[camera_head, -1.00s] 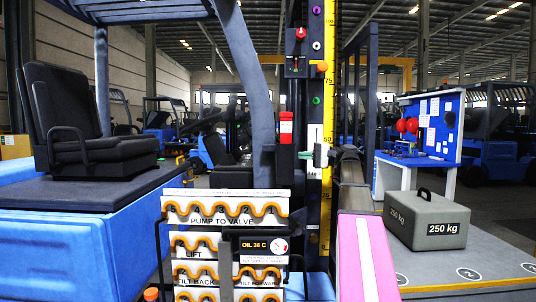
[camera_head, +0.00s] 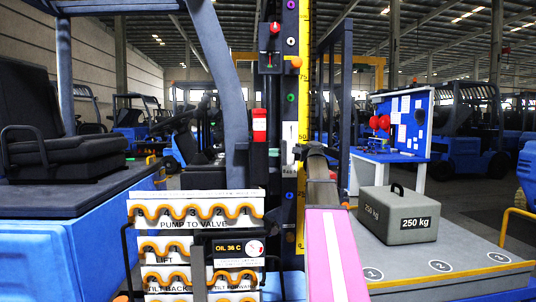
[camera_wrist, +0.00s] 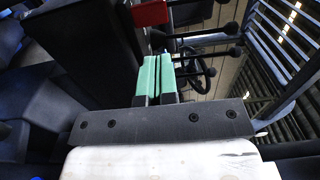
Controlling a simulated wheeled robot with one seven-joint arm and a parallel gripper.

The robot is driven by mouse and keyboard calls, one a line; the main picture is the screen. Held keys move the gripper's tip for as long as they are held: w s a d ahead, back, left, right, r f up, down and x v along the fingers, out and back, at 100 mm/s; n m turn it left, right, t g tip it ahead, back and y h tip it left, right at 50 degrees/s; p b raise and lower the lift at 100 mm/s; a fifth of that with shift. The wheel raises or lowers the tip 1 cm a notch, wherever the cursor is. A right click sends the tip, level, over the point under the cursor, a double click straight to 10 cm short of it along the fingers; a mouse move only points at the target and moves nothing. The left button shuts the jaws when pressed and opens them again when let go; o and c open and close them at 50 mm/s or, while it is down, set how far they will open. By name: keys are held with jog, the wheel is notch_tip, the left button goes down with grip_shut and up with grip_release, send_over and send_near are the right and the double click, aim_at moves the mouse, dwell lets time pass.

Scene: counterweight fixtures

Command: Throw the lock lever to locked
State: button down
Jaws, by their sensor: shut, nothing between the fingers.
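My gripper (camera_wrist: 158,62) shows in the wrist view with its two green-padded fingers together and nothing between them. In the head view my forearm hides it. Several black-knobbed levers (camera_wrist: 236,52) stick out just beyond and right of the fingertips, apart from them as far as I can tell. A red block (camera_wrist: 150,13) sits above the fingertips in the wrist view. In the head view a red-knobbed lever (camera_head: 275,28) stands at the upper part of a slotted dark plate on the mast. No label shows which lever is the lock lever.
A red-and-white piece (camera_head: 259,126) is beside the mast, with a yellow scale (camera_head: 304,70) to its right. Valve panels (camera_head: 195,209) stand in front. A 250 kg weight (camera_head: 398,215) rests on a grey platform (camera_head: 455,252) at right. A seat (camera_head: 50,150) is at left.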

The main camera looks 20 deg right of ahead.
jog(key=w+a, duration=0.2)
jog(key=a, duration=0.9)
jog(key=shift+w+a+r, duration=0.1)
